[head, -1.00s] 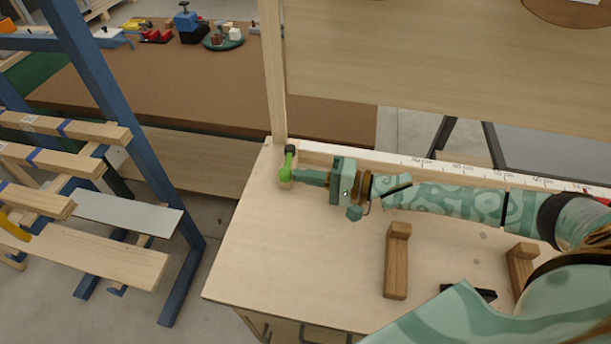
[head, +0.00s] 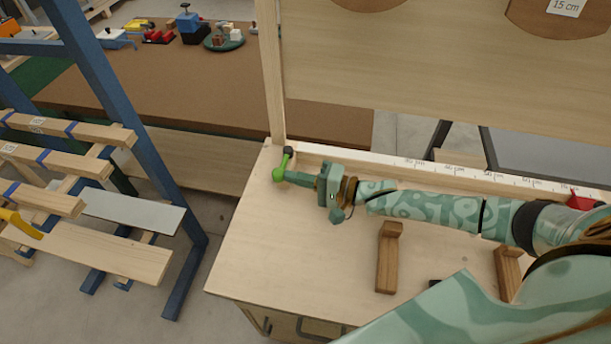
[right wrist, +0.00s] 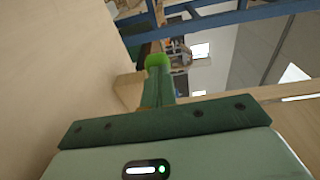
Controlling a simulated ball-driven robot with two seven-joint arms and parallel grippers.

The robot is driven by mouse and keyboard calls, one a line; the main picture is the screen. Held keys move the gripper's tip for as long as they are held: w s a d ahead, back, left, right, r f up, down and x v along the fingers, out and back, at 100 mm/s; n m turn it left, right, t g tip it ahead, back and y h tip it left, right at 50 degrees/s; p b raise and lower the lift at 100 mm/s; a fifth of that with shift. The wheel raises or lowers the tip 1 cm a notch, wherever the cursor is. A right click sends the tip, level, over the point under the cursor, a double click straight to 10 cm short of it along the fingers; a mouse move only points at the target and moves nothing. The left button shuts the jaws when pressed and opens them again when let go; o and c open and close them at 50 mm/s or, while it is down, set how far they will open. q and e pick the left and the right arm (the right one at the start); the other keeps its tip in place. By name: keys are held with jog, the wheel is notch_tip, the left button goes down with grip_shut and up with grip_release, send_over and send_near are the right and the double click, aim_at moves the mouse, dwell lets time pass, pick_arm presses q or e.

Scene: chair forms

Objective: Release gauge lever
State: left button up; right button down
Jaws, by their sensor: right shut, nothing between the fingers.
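The gauge lever (head: 282,166) is a bright green bar with a rounded end and a dark pivot, at the left end of the white scale fence (head: 345,160). In the head view it slants down and left from the pivot. My right gripper (head: 291,177) is shut and empty, its fingertips right at the lever's rounded end. In the right wrist view the green lever end (right wrist: 157,61) shows just beyond the fingertips (right wrist: 157,78). Contact seems likely, but a small gap cannot be ruled out. My left gripper is not in view.
Wooden brackets (head: 388,262) stand on the pale bench top (head: 290,240). A red piece (head: 581,201) sits at the right of the scale. A blue rack with boards (head: 95,250) stands left. The bench's left front area is clear.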

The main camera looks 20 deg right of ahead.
jog(key=s+a+r+p, duration=0.5)
jog(key=s+r+p, duration=0.2)
jog(key=s+r, duration=0.6)
